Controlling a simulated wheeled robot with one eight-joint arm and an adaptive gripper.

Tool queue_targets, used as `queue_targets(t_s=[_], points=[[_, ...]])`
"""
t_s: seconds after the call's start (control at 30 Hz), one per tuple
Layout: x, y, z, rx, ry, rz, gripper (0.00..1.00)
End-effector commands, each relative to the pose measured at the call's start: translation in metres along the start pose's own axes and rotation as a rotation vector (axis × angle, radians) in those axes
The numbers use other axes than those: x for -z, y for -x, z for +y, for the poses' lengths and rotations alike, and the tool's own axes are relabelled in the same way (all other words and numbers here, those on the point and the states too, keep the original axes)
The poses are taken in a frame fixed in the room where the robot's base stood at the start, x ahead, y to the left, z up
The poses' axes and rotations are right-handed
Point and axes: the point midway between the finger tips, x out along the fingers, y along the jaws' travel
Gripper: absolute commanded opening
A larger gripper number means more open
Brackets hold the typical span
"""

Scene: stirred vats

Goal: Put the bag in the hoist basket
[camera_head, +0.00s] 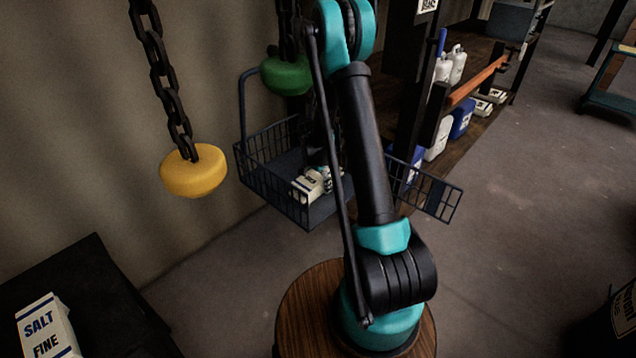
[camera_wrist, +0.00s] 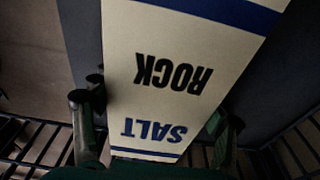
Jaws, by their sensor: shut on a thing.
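The hoist basket (camera_head: 270,150), a dark blue wire basket with a solid floor, hangs left of my arm in the head view. My gripper (camera_wrist: 155,115) is shut on a white bag (camera_wrist: 185,50) with blue bands, lettered ROCK SALT, upside down in the wrist view. In the head view the bag (camera_head: 309,186) shows inside the basket's outline, low, near its floor. I cannot tell whether it touches the floor. My arm hides part of the basket, and most of my gripper is hard to make out there.
A yellow knob (camera_head: 193,172) and a green knob (camera_head: 286,76) hang on chains. A FINE SALT bag (camera_head: 46,330) lies on a black surface at lower left. A wire panel (camera_head: 430,190) juts out right of my arm.

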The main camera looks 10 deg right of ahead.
Motion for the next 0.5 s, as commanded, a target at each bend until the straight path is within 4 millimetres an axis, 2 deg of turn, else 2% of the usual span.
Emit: queue_targets(t_s=[0.03,0.07,0.23,0.5], points=[[-0.0001,-0.0011,0.0000,0.000,0.000,0.000,0.13],[-0.0002,-0.0017,-0.0001,0.000,0.000,0.000,0.74],[-0.0002,-0.0013,-0.0001,0.000,0.000,0.000,0.93],[-0.0001,-0.0011,-0.0001,0.000,0.000,0.000,0.93]])
